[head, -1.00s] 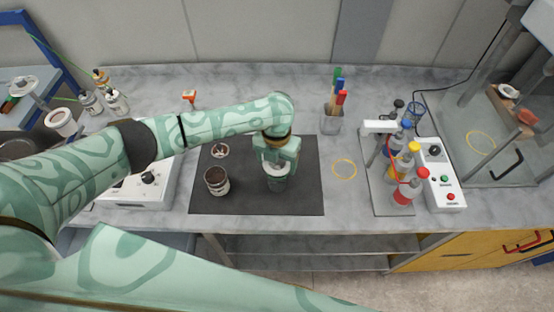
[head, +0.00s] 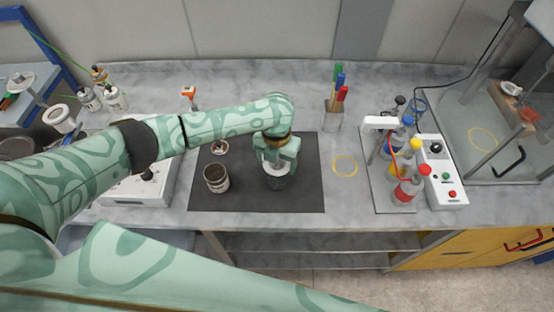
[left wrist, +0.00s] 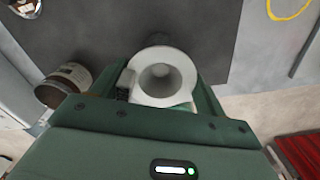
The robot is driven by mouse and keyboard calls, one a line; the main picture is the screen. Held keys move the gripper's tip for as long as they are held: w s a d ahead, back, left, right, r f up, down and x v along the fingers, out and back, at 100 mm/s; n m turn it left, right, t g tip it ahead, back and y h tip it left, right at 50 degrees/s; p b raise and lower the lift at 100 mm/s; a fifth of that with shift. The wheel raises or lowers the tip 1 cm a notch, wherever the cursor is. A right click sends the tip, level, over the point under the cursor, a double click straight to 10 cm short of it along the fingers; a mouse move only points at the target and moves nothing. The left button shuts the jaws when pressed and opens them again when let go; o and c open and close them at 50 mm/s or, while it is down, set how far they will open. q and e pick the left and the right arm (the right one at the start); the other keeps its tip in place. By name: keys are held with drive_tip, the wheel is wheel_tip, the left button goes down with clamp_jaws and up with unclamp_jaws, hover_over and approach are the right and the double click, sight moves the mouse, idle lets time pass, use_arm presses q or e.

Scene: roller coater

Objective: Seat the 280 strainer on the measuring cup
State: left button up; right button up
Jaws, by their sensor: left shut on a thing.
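My left gripper (head: 276,160) points down over the dark mat and is shut on a white, wide-rimmed, funnel-like piece, which looks like the strainer (head: 274,169). In the left wrist view the strainer (left wrist: 136,84) sits between the fingers, its round opening facing the camera. A greyish cup-like shape (head: 277,184), possibly the measuring cup, shows just below the gripper in the head view. The gripper and strainer hide most of it, so I cannot tell whether the two touch. My right gripper is not in view.
A can with brown contents (head: 216,179) stands left of the gripper on the dark mat (head: 250,200). A small round item (head: 220,147) lies behind it. A yellow ring mark (head: 345,166) and a bottle rig (head: 395,205) are to the right. The mat's right part is clear.

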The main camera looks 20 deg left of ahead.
use_arm(q)
drive_tip(key=shift+f, duration=0.15)
drive_tip(key=shift+f+b, duration=0.45)
drive_tip(key=shift+f, duration=0.2)
drive_tip(key=shift+s+f, duration=0.2)
drive_tip(key=shift+s+f+b, duration=0.15)
drive_tip(key=shift+f+b, duration=0.15)
drive_tip(key=shift+f, duration=0.05)
drive_tip(key=shift+c, duration=1.3)
drive_tip(key=shift+s+f, duration=0.1)
drive_tip(key=shift+f, duration=0.2)
drive_tip(key=shift+c, duration=1)
